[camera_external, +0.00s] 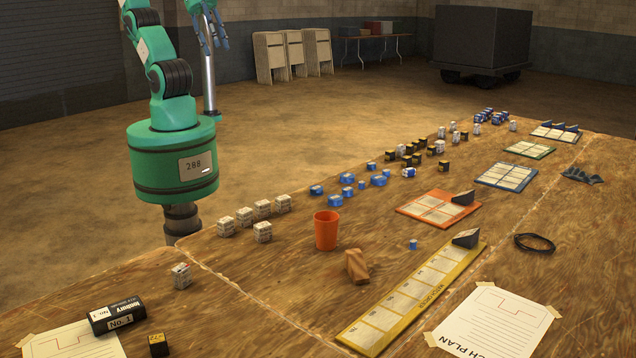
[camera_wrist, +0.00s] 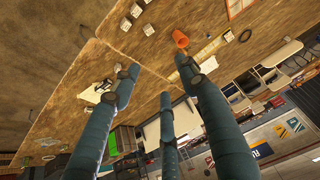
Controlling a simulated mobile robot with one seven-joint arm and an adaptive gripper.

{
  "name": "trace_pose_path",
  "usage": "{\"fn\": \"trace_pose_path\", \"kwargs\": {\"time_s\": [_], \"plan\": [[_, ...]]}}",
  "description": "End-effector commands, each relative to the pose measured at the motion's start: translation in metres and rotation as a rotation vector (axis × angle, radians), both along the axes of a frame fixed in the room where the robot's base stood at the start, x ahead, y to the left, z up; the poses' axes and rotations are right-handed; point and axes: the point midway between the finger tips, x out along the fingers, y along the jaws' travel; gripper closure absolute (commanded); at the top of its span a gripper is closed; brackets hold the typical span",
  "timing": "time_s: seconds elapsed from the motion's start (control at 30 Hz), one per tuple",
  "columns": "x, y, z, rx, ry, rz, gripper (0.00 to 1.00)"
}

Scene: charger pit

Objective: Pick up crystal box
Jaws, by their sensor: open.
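No box can be read as the crystal box in these views. Several small pale boxes with dark print (camera_external: 262,232) stand at the table's near-left edge, and a lone similar one (camera_external: 181,274) sits closer to the camera. Pale boxes also show in the wrist view (camera_wrist: 136,11). A dark box marked No. 1 (camera_external: 117,315) and a small black-and-yellow box (camera_external: 158,345) are at front left. My gripper (camera_external: 213,44) is raised beyond the table's left edge, apart from all boxes. Its fingers are spread and empty in the wrist view (camera_wrist: 158,76).
An orange cup (camera_external: 326,231) and a brown lump (camera_external: 357,266) stand mid-table. Blue items (camera_external: 347,192) and dark boxes (camera_external: 420,146) line the far-left side. A yellow strip (camera_external: 408,300) and an orange card (camera_external: 437,208) lie to the right. Bare wood shows at front centre.

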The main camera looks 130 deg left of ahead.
Motion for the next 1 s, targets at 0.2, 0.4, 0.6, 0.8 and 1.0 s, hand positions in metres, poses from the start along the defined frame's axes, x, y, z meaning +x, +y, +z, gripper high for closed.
{"fn": "trace_pose_path", "kwargs": {"time_s": [0.2, 0.4, 0.6, 0.8, 1.0], "plan": [[0.0, 0.0, 0.0, 0.0, 0.0, 0.0, 0.61], [0.003, 0.002, 0.002, 0.003, 0.002, 0.001, 0.61], [0.021, 0.011, 0.01, 0.017, 0.017, 0.001, 0.61], [0.054, 0.033, 0.024, 0.044, 0.046, 0.002, 0.61], [0.095, 0.063, 0.036, 0.072, 0.08, 0.0, 0.61]]}}
